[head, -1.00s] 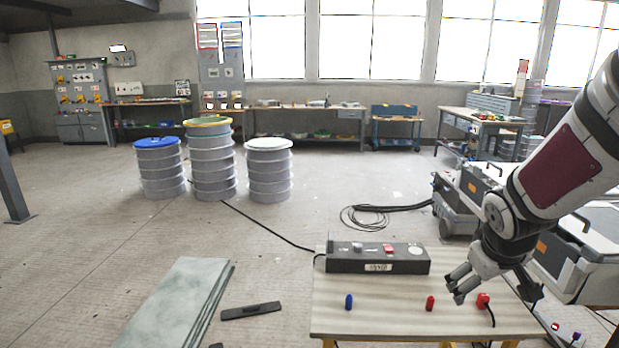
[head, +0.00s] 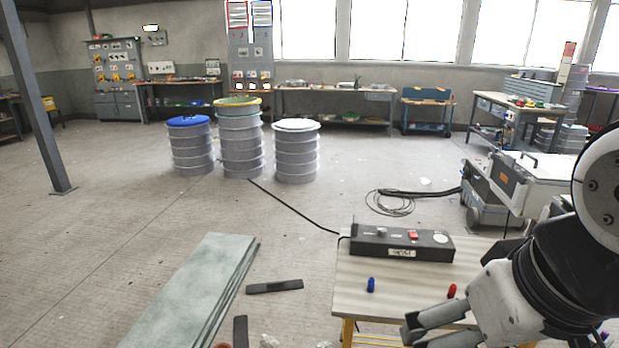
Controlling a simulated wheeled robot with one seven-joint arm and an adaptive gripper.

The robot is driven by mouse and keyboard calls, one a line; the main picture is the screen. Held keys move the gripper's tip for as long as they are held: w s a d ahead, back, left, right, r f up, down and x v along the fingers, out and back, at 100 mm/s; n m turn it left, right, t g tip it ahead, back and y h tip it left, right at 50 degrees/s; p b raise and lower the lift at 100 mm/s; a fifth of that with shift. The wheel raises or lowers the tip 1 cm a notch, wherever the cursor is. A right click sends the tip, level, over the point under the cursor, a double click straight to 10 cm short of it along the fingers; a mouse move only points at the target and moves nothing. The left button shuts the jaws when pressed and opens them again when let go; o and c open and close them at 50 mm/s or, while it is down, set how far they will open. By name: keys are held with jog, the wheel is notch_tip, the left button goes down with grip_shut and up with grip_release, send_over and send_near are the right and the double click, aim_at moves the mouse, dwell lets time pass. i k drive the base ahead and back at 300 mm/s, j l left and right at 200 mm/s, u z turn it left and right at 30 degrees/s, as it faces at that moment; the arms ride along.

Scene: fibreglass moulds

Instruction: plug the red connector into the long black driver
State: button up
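The long black driver (head: 375,244) lies across the back of a small wooden table, with a red part, other fittings and a pale label on it. A small upright red piece (head: 452,290) stands on the table at right, just beyond my gripper in the picture. A small blue piece (head: 371,284) stands to its left. My gripper (head: 409,333) is at the bottom, over the table's near side, fingers pointing left and spread with nothing visible between them. The other red piece, with a black lead, is not visible now; my arm covers that table area.
The table (head: 350,301) has bare wood around the blue piece. A black cable (head: 290,208) runs over the floor to the driver. Grey-green sheets (head: 200,290) and dark bars (head: 275,286) lie left of the table. Drums (head: 296,155) stand behind; grey equipment (head: 515,185) stands at right.

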aim_at(431, 246)
jog(key=l+z, duration=0.15)
jog(key=z, duration=0.8)
jog(key=i+j, duration=0.1)
jog(key=i, duration=0.25)
jog(key=i+j+z, duration=0.1)
jog(key=i, duration=0.2)
